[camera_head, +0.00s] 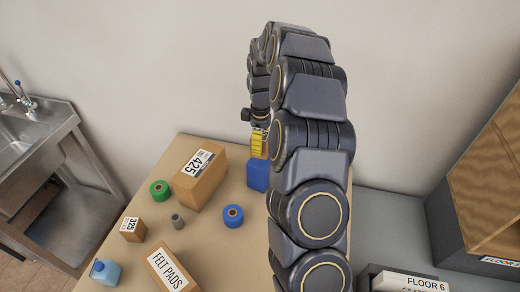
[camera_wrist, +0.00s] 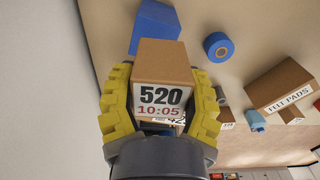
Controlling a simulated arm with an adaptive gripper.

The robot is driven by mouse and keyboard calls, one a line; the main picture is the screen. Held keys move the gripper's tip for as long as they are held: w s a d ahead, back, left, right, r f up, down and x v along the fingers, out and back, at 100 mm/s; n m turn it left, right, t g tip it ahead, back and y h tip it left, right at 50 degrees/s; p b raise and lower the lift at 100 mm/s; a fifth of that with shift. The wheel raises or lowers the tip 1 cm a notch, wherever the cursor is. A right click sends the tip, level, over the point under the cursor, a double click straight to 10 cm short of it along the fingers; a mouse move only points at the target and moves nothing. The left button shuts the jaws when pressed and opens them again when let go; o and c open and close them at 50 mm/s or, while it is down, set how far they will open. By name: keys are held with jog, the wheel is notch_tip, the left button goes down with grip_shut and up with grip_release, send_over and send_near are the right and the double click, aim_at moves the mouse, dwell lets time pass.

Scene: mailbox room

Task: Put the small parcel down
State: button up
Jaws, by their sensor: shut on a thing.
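The small parcel (camera_wrist: 166,62) is a brown box with a white label reading 520 and 10:05 in the wrist view. My gripper (camera_wrist: 161,85) is shut on it, with a ridged yellow finger on each side. In the head view my gripper (camera_head: 259,144) is over the far right part of the table (camera_head: 204,246), close to a blue box (camera_head: 258,174). There the parcel is mostly hidden by the gripper and arm. I cannot tell the exact gap between parcel and table.
A carton marked 425 (camera_head: 197,177), a green roll (camera_head: 160,190), a blue roll (camera_head: 233,216), a grey piece (camera_head: 177,221), a small 325 box (camera_head: 132,229), a FELT PADS box (camera_head: 170,268) and a blue bottle (camera_head: 105,271) occupy the table. Bare surface lies between them.

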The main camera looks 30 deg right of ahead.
jog(key=shift+w+d+f, duration=0.1)
jog(key=shift+w+f, duration=0.2)
jog(key=shift+w, duration=0.05)
jog(key=shift+w+f, duration=0.1)
jog(key=shift+f, duration=1.65)
jog(key=o, duration=1.1)
jog(key=shift+f, duration=0.1)
notch_tip(320, 180, up, 12)
jog(key=shift+r, duration=0.15)
